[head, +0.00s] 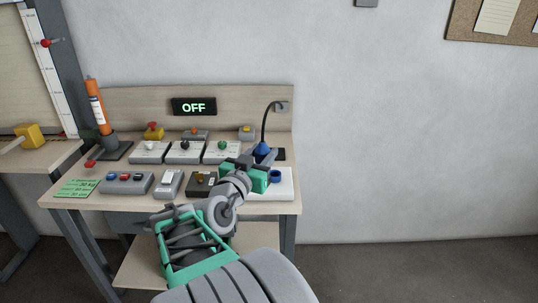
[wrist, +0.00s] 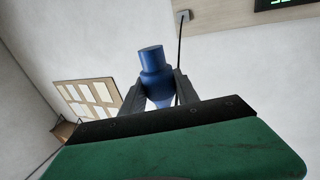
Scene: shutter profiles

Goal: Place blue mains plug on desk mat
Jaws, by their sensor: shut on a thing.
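The blue mains plug (wrist: 153,62) is between the two dark fingers of my gripper (wrist: 161,82) in the wrist view, and the fingers are shut on it. In the head view the plug (head: 262,149) shows just beyond my green gripper body, with the dark fingers (head: 265,157) around it. A black cable rises from the plug. A dark flat patch, which looks like the desk mat (head: 281,154), lies behind and right of the plug, partly hidden by it and my gripper. Whether the plug touches it I cannot tell.
A white block with a blue socket (head: 285,188) sits at the bench's front right. Several switch boxes (head: 184,151) stand left of my gripper. An orange cylinder (head: 94,103) stands at the far left. A display (head: 194,107) reads OFF.

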